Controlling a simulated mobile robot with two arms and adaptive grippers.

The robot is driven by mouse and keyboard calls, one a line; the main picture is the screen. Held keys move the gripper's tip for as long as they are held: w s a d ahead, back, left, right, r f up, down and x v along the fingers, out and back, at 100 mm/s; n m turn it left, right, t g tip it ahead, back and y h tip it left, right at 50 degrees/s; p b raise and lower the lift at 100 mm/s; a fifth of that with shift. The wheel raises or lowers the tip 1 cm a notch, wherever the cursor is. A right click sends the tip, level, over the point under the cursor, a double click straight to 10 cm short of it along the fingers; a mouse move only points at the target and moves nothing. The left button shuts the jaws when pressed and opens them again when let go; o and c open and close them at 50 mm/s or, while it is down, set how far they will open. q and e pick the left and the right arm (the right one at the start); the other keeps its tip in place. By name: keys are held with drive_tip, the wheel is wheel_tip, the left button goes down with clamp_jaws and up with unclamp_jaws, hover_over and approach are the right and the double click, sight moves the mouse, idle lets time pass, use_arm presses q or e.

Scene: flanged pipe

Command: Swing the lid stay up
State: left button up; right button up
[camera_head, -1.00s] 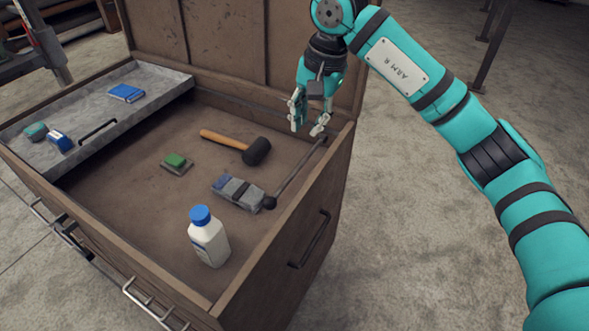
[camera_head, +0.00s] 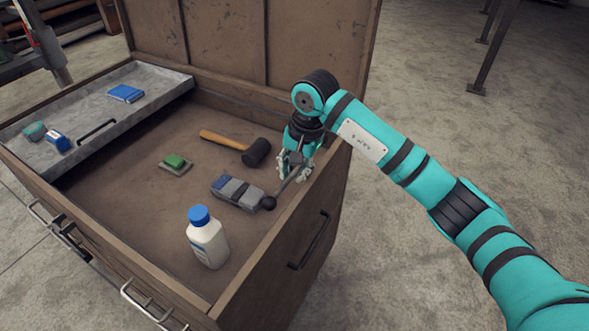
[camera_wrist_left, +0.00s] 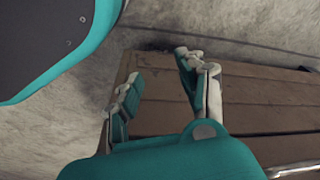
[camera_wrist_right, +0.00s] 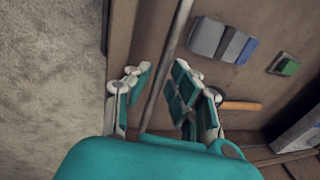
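The lid stay is a thin dark rod with a round black knob (camera_head: 268,203), lying low along the inside of the chest's right wall. In the right wrist view the rod (camera_wrist_right: 166,65) runs between the fingers of my right gripper (camera_wrist_right: 155,92), which is open around it. In the head view my right gripper (camera_head: 294,172) is over the rod, at the right wall. The lid (camera_head: 285,40) of the chest stands open at the back. My left gripper (camera_wrist_left: 160,80) is open and empty in the left wrist view, above a brown wooden surface.
A mallet (camera_head: 228,144), green block (camera_head: 176,162), grey-blue block (camera_head: 236,192) and white bottle (camera_head: 207,240) are on the chest floor. A grey tray (camera_head: 150,80) fills the left side. The chest's right wall (camera_head: 275,250) is close to my right gripper.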

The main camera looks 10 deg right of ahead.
use_arm(q)
drive_tip(key=shift+s, duration=0.1)
use_arm(e)
clamp_jaws()
use_arm(q)
drive_tip(key=shift+s+f, duration=0.15)
drive_tip(key=shift+s, duration=0.05)
use_arm(e)
drive_tip(key=shift+r, duration=0.1)
